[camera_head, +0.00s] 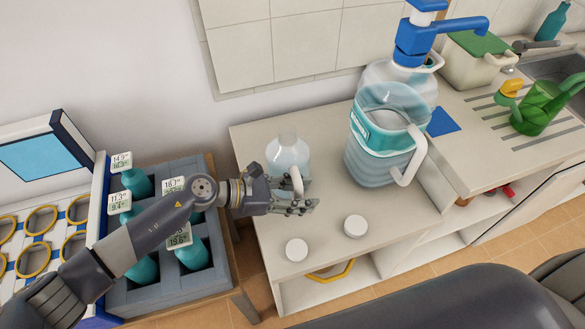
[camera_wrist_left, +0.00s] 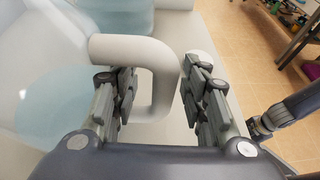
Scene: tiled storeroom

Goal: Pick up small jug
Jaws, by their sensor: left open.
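The small jug (camera_head: 288,152) is a translucent whitish jug with a pale handle. It stands upright on the light counter (camera_head: 330,225), left of a large water jug. My left gripper (camera_head: 304,196) is open at its front side. Part of the jug's lower body is hidden behind the gripper in the head view. My right gripper (camera_wrist_left: 259,129) shows small at the right of the wrist view; its fingers are unclear.
Two white caps (camera_head: 297,249) (camera_head: 355,226) lie in front. A grey crate of teal bottles (camera_head: 175,290) is at left, under my arm. A green watering can (camera_head: 540,108) stands farther right.

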